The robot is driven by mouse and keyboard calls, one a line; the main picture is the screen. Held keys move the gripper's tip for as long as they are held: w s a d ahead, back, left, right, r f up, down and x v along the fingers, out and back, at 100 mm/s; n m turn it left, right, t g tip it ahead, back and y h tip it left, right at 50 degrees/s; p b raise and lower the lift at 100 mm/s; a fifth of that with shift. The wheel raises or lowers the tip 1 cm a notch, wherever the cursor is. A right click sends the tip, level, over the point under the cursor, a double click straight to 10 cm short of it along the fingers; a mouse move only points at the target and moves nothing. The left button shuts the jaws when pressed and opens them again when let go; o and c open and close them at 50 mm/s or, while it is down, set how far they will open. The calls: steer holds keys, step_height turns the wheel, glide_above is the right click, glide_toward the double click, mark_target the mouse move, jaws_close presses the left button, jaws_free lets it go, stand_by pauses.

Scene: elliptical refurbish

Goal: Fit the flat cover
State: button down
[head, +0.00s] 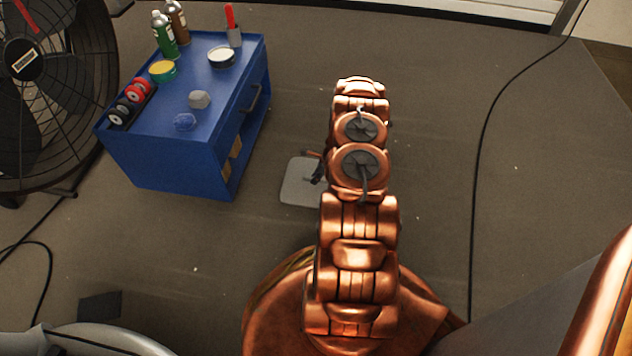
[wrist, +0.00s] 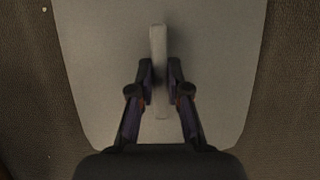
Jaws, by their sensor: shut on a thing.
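The flat cover (wrist: 215,45) is a grey plate with rounded corners and a raised light bar in its middle. It fills much of the wrist view, with the brown floor around it. My gripper (wrist: 160,80) is shut on the bar, one finger on each side. In the head view the cover (head: 297,187) shows left of my copper arm, near the floor. The arm hides its right part, and my gripper (head: 316,170) shows only in part there. I cannot tell whether the cover touches the floor.
A blue cart (head: 165,155) with bottles, tins and tape rolls stands at upper left, beside a large black fan (head: 40,110). A dark flat square (head: 100,305) lies at lower left, near a grey rounded body (head: 110,340). A black cable (head: 478,170) crosses the open floor at right.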

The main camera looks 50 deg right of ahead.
steer(key=shift+f, duration=0.9)
steer(key=shift+f, duration=0.1)
steer(key=c, duration=1.1)
jaws_free()
steer(key=shift+c, duration=0.2)
